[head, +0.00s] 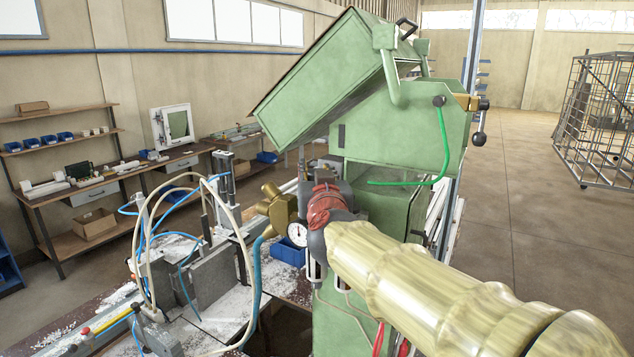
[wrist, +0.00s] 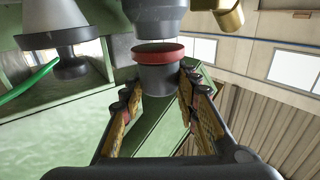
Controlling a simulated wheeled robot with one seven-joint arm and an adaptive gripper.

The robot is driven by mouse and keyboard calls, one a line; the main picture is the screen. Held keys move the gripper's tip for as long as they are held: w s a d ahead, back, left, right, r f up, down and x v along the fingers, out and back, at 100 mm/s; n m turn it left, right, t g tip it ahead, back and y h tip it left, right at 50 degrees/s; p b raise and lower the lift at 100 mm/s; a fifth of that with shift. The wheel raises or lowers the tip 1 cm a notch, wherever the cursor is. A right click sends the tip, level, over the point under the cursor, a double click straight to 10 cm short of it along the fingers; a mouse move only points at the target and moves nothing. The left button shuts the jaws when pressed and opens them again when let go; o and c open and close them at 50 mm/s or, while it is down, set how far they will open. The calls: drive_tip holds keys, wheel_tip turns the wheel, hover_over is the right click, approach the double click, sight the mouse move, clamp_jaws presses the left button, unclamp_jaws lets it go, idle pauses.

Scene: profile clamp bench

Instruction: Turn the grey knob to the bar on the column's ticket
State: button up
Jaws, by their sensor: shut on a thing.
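The grey knob (wrist: 157,78) shows in the wrist view as a short grey cylinder below a red ring (wrist: 160,52), with a larger grey body (wrist: 160,22) above it. My gripper (wrist: 160,92) is shut on the knob, with one padded finger on each side. In the head view my arm reaches in from the lower right and hides the knob and my fingertips. A white round gauge (head: 297,234) shows just left of my arm's end. The ticket and its bar cannot be made out in either view.
The green machine (head: 405,170) with its raised hood (head: 325,75) stands behind my arm's end. A brass fitting (head: 278,208) is close on the left. Blue and cream hoses (head: 258,290) loop over the clamp bench. Open floor (head: 530,160) lies to the right.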

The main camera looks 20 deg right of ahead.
drive_tip(key=shift+r+n+y+b, duration=0.15)
drive_tip(key=shift+n+y+b, duration=0.8)
drive_tip(key=shift+b, duration=2.7)
drive_tip(key=shift+c, duration=0.2)
drive_tip(key=y+b, duration=0.1)
drive_tip(key=b, duration=0.4)
drive_tip(key=n+y+b, duration=0.1)
drive_tip(key=b, duration=0.4)
drive_tip(key=y+b, duration=0.1)
drive_tip(key=b, duration=0.4)
drive_tip(key=shift+w+f+n+y, duration=0.15)
drive_tip(key=shift+f+n+y, duration=0.1)
drive_tip(key=shift+n+y, duration=0.1)
drive_tip(key=shift+b, duration=0.85)
drive_tip(key=shift+r, duration=0.2)
drive_tip(key=o, duration=0.7)
drive_tip(key=shift+s, duration=0.2)
drive_tip(key=o, duration=0.3)
drive_tip(key=shift+s, duration=0.25)
drive_tip(key=shift+o, duration=1.2)
drive_tip(key=shift+w+f, duration=0.1)
drive_tip(key=shift+w, duration=0.15)
drive_tip(key=shift+s, duration=0.1)
